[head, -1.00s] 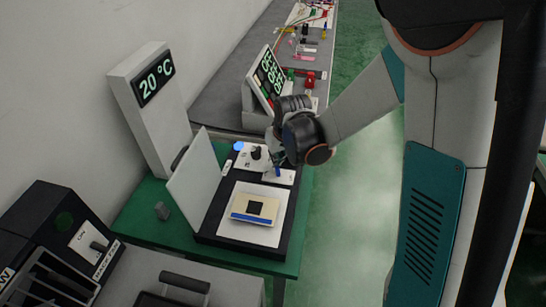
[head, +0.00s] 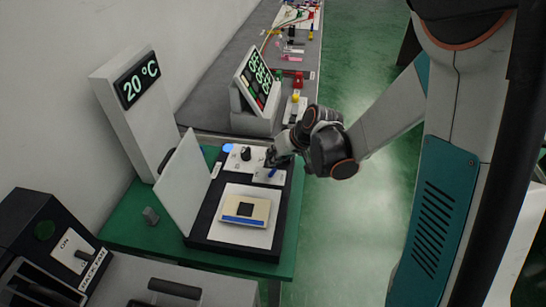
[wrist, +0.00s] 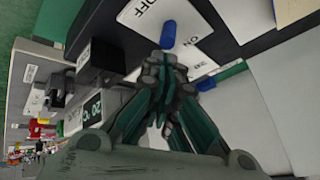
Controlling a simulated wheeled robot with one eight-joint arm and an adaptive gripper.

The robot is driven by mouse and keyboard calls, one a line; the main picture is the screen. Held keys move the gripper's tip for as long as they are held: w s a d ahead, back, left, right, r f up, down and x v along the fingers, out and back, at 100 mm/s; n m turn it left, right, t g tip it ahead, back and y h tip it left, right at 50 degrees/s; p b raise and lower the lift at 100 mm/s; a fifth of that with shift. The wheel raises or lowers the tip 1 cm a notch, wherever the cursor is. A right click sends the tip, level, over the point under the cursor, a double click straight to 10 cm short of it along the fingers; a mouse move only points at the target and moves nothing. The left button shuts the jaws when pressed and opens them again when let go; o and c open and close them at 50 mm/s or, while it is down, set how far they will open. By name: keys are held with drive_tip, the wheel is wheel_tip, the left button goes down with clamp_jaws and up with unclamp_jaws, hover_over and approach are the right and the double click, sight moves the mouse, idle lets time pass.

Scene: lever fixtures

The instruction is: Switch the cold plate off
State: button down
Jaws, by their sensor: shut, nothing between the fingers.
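The cold plate (head: 201,236) is a black unit with a pale plate, on a green table. In the wrist view the blue lever (wrist: 168,34) stands between the words OFF and ON. My gripper (wrist: 168,62) is shut and empty, its tips close beside the lever; I cannot tell whether they touch. In the head view my gripper (head: 274,160) is just above the panel.
A black knob (head: 246,153) and a blue round light (head: 227,148) sit beside the lever panel. A display (head: 137,80) reads 20 °C. An upright pale panel (head: 183,190) borders the plate's left. Another display unit (head: 256,85) stands behind. Green floor is clear at right.

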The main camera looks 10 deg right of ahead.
drive_tip(key=shift+r+p, duration=0.45)
drive_tip(key=shift+r, duration=0.3)
